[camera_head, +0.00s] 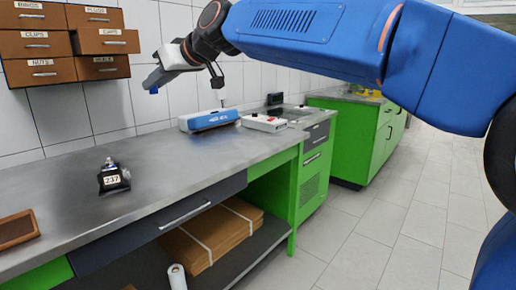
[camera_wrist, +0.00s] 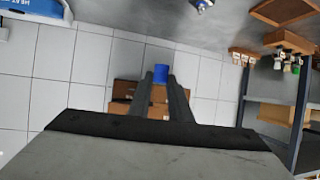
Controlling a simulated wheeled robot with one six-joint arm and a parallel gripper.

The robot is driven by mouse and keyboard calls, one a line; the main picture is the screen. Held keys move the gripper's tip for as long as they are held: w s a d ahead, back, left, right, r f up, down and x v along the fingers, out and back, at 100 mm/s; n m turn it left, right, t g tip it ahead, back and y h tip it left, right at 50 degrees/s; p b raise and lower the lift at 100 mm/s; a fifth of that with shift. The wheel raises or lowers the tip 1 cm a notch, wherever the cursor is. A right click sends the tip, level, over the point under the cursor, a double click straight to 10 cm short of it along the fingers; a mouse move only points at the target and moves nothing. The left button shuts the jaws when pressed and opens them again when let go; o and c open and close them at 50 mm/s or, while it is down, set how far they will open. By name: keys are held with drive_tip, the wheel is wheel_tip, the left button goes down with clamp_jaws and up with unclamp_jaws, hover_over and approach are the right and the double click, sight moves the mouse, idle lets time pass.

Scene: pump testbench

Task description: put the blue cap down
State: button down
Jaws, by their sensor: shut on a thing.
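The blue cap (camera_wrist: 160,89) is between the two fingertips of my gripper (camera_wrist: 160,93) in the wrist view, and the fingers are shut on it. The gripper is held in the air above the grey worktop (camera_head: 75,190), in front of the tiled wall. The cap touches nothing but the fingers.
A small device labelled 237 (camera_head: 113,178) stands on the worktop. A brown tray (camera_head: 17,230) lies at the left edge. A blue and white machine (camera_head: 208,120) and a white box with red parts (camera_head: 264,123) stand farther back. Labelled drawers (camera_head: 37,45) hang on the wall. Worktop between is clear.

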drive_tip(key=w+d+f+m+t+h, duration=0.2)
drive_tip(key=w+d+f+m, duration=0.1)
drive_tip(key=d+f, duration=0.9)
drive_tip(key=w+d+f+m+t+h, duration=0.3)
drive_tip(key=w+d+f, duration=0.3)
drive_tip(key=d+f, duration=0.6)
wheel_tip(320, 180, down, 4)
drive_tip(key=shift+d+f+m, duration=0.1)
drive_tip(key=shift+d+m, duration=0.3)
drive_tip(key=shift+d, duration=0.1)
drive_tip(key=w+d+f+m+h, duration=0.3)
drive_tip(key=w+d+f, duration=0.1)
drive_tip(key=d+f, duration=0.7)
drive_tip(key=w+d+f+m+t+h, duration=0.1)
drive_tip(key=w+d+f+m+h, duration=0.25)
drive_tip(key=d+f, duration=0.75)
drive_tip(key=w+d+f+m+h, duration=0.2)
drive_tip(key=w+d+f+h, duration=0.2)
drive_tip(key=d+f, duration=0.7)
drive_tip(key=s+a+f+n+y, duration=0.1)
drive_tip(key=s+f, duration=0.3)
drive_tip(key=f, duration=0.8)
drive_tip(key=s+a+f+n+y, duration=0.1)
drive_tip(key=s+f, duration=0.4)
drive_tip(key=f, duration=0.7)
drive_tip(key=shift+s+a+f+n+t+y, duration=0.25)
drive_tip(key=shift+n+y, duration=0.3)
drive_tip(key=shift+y, duration=0.6)
